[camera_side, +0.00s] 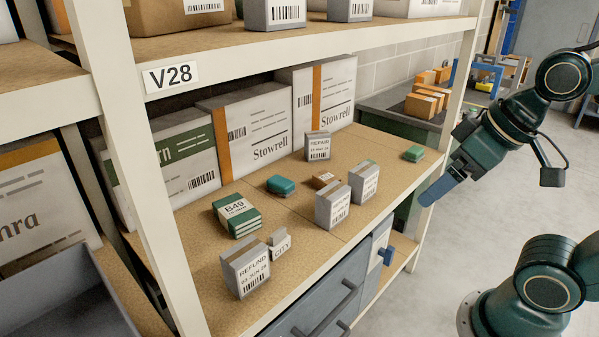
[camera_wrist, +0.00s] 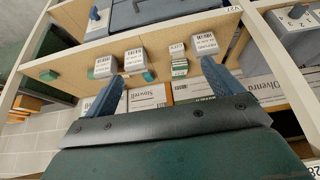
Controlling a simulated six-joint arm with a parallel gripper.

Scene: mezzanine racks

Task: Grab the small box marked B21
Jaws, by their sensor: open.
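No label reading B21 can be made out in either view. A green and white box (camera_side: 237,215) on the shelf reads B49; it also shows in the wrist view (camera_wrist: 179,68). A small brown box (camera_side: 324,179) with a label too small to read lies behind the grey boxes. A teal box (camera_side: 281,185) and a small green box (camera_side: 413,153) show no readable mark. My gripper (camera_side: 432,197) is off the shelf's front right edge, apart from every box. In the wrist view its two blue fingers (camera_wrist: 163,72) are spread with nothing held between them.
Grey boxes (camera_side: 333,206), (camera_side: 363,179) and (camera_side: 318,146) stand upright around the brown box. A REFUND box (camera_side: 245,268) and a small CITY block (camera_side: 280,244) stand near the front. Large Stowrell cartons (camera_side: 245,122) line the back. A white post (camera_side: 140,170) and upper shelf (camera_side: 300,35) bound the space.

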